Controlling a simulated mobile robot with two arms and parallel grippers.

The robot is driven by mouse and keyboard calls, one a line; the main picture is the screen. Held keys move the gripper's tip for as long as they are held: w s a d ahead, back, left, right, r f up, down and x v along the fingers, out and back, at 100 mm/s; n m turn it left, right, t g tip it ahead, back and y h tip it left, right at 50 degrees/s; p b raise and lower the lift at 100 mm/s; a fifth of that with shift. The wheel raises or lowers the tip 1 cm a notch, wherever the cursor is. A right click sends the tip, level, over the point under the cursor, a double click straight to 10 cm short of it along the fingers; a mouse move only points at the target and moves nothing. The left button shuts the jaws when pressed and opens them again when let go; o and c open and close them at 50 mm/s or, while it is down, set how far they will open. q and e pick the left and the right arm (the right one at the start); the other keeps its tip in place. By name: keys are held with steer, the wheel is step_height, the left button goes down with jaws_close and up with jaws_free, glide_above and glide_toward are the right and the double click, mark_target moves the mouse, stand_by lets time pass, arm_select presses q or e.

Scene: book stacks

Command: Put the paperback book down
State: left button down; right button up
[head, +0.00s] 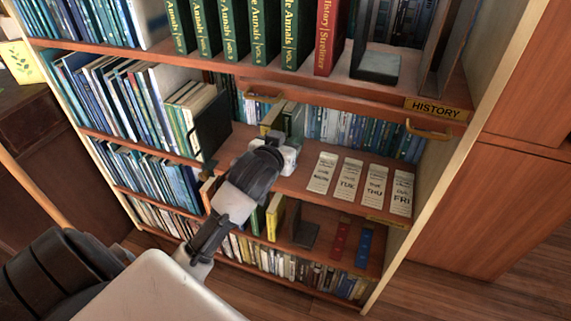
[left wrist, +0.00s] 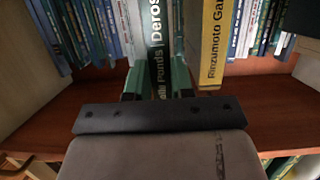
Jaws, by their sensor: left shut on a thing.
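The paperback is a dark green book (left wrist: 159,40) with pale spine lettering, standing upright on the middle shelf area in the left wrist view. My left gripper (left wrist: 157,82) is shut on its spine, one finger on each side. In the head view the gripper (head: 285,148) reaches into the shelf bay and the green book (head: 294,119) shows just behind it. I cannot tell whether the book's bottom touches the shelf; the gripper hides it. A yellow book (left wrist: 212,45) stands close to its right in the left wrist view. My right gripper is not in view.
The bay's wooden shelf (head: 290,184) has day-label cards (head: 347,180) lying to the right. A dark bookend (head: 212,128) stands to the left. A row of blue books (head: 345,130) lines the back. The upper shelf edge (head: 340,92) overhangs the bay.

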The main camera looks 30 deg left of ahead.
arm_select(q)
step_height(320, 180, down, 7)
steer(key=b, duration=0.1)
steer(key=shift+w+b, duration=0.35)
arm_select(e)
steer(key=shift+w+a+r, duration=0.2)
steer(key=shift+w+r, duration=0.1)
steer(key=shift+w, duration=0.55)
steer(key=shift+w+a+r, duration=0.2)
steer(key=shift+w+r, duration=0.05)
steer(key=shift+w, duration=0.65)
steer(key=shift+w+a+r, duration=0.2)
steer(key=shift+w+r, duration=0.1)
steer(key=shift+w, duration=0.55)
arm_select(q)
steer(key=shift+f, duration=0.1)
steer(key=c, duration=1)
jaws_free()
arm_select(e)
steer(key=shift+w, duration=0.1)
